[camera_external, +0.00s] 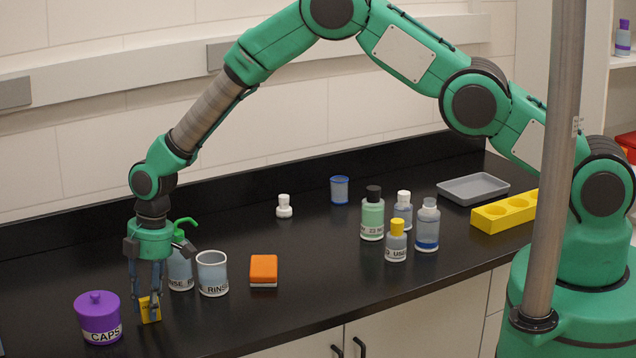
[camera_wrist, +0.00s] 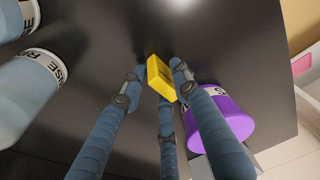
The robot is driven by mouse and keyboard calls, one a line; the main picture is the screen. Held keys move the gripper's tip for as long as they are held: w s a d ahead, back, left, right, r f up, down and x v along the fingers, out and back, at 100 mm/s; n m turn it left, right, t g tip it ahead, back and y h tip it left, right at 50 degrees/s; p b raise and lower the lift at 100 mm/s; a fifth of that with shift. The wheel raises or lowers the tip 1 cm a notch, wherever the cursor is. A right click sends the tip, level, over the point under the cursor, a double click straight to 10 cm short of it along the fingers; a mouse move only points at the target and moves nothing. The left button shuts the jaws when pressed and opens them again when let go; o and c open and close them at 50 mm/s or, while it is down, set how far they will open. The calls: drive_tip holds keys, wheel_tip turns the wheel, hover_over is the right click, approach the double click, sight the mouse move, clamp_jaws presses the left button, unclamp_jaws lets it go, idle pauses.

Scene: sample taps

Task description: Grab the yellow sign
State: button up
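The yellow sign (camera_external: 151,309) is a small yellow block near the left front of the black counter, just right of the purple caps jar. My three-fingered gripper (camera_external: 146,312) points down at it. In the wrist view the sign (camera_wrist: 160,80) lies between the fingertips (camera_wrist: 158,76), with one finger close on its left, one close on its right and a third below it in the picture. The fingertips are very near its sides; I cannot tell whether they press on it. Dark marks on its face are too small to read.
The purple caps jar (camera_external: 98,318) stands close left of my gripper. A green-nozzled rinse bottle (camera_external: 180,272) and a rinse beaker (camera_external: 212,274) stand close behind and right. An orange sponge-like block (camera_external: 263,270) lies farther right. The counter's front middle is clear.

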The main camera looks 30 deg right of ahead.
drive_tip(key=shift+a+f, duration=0.1)
drive_tip(key=shift+f, duration=0.45)
drive_tip(key=c, duration=0.7)
